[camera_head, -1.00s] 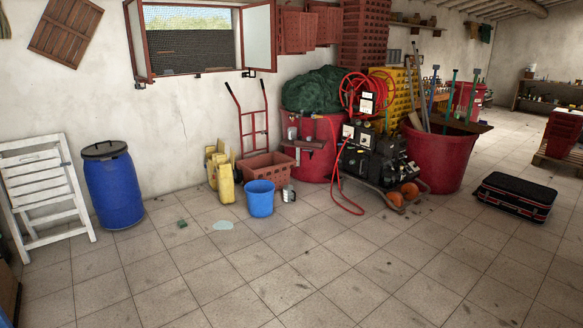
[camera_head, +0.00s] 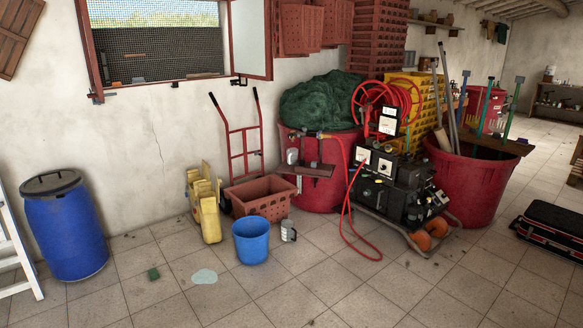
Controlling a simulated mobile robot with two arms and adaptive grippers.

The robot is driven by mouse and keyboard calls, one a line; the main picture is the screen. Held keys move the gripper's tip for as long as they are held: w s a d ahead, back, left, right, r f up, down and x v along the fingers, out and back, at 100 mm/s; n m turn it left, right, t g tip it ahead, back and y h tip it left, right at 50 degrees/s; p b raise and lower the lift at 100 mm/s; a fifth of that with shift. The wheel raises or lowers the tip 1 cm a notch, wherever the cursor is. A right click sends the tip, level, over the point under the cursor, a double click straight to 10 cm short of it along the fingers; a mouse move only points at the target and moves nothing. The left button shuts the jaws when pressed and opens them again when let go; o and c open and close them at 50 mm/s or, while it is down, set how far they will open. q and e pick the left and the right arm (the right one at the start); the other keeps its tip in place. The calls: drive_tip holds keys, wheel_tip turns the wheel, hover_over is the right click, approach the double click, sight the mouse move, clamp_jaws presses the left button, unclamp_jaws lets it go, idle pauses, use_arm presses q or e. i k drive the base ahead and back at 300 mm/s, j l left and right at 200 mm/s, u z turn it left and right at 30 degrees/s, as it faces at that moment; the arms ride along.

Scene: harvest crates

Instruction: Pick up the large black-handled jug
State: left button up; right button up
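A pale grey-white jug (camera_head: 288,231) stands upright on the tiled floor, just right of the blue bucket (camera_head: 251,240) and in front of the reddish-brown perforated crate (camera_head: 263,202). It has what looks like a dark handle, but it is too small to be sure. Neither of my grippers is in view.
A yellow container (camera_head: 208,212) stands left of the crate. A red hose (camera_head: 362,245) loops over the floor to the right, beside the black machine (camera_head: 390,190). A blue barrel (camera_head: 65,228) stands at the left. A pale puddle-like patch (camera_head: 204,276) and open floor lie in front.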

sight(290, 232)
drive_tip(key=i, duration=4.05)
drive_tip(key=i+z, duration=0.25)
drive_tip(key=i, duration=0.2)
drive_tip(key=i+j+z, duration=0.2)
drive_tip(key=i, duration=0.2)
